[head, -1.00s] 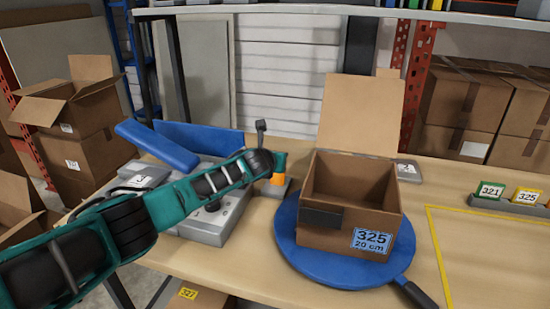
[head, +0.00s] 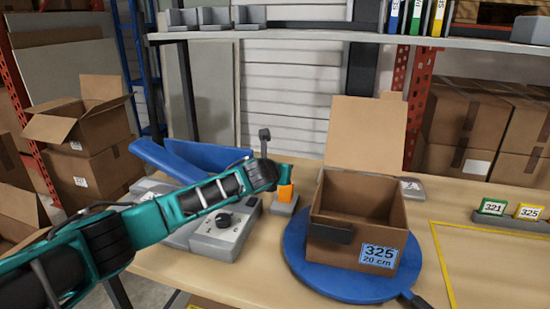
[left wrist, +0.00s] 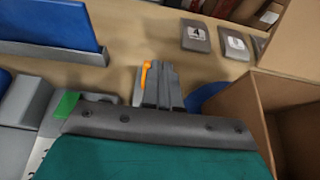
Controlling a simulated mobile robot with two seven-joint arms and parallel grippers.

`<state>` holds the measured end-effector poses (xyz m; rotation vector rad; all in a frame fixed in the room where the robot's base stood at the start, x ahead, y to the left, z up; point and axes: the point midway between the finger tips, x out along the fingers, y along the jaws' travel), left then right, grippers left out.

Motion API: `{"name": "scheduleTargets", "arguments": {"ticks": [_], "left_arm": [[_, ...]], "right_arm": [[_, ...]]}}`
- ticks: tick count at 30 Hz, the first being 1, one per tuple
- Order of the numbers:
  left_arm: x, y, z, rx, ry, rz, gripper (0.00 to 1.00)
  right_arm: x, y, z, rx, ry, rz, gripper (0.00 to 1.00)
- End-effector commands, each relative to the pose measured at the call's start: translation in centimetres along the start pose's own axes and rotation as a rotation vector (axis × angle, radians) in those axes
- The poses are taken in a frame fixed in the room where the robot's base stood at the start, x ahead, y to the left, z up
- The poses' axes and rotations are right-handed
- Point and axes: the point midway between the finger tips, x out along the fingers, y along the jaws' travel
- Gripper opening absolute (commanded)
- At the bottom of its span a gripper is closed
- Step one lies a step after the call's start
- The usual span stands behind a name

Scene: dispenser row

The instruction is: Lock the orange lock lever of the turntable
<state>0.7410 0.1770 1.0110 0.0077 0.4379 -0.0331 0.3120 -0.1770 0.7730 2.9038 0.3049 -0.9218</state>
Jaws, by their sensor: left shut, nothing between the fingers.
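The orange lock lever (head: 285,193) stands on a small grey base (head: 284,208) at the left edge of the blue round turntable (head: 300,263). An open cardboard box (head: 330,252) labelled 325 sits on the turntable. My left gripper (head: 284,174) is at the lever, just above and behind it in the head view. In the left wrist view the shut, empty fingers (left wrist: 160,88) point forward, with the orange lever (left wrist: 145,75) close against their left side. I cannot tell whether they touch. The turntable (left wrist: 207,96) is mostly hidden there. My right gripper is not in view.
A grey control unit with a black knob (head: 224,220) and a blue chute (head: 165,160) stand left of the lever. Numbered tags (head: 490,207) stand at the right. A yellow-outlined table area (head: 490,262) is clear. A shelf (head: 290,33) spans the back.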

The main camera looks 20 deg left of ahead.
Motion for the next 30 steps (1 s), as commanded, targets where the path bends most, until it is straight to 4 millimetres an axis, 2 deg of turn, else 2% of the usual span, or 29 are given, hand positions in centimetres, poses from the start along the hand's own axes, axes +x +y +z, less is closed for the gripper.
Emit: {"name": "scheduleTargets", "arguments": {"ticks": [6,12,30], "left_arm": [[-2.7,0.1,2.3,0.002,-0.002,0.0,0.0],[-4.2,0.1,3.5,0.001,-0.001,0.001,0.0],[-4.6,0.1,3.8,0.0,0.001,0.001,0.0]], "right_arm": [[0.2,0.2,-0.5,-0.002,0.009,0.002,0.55],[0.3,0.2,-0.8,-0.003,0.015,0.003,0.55],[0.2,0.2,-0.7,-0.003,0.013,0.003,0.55]]}}
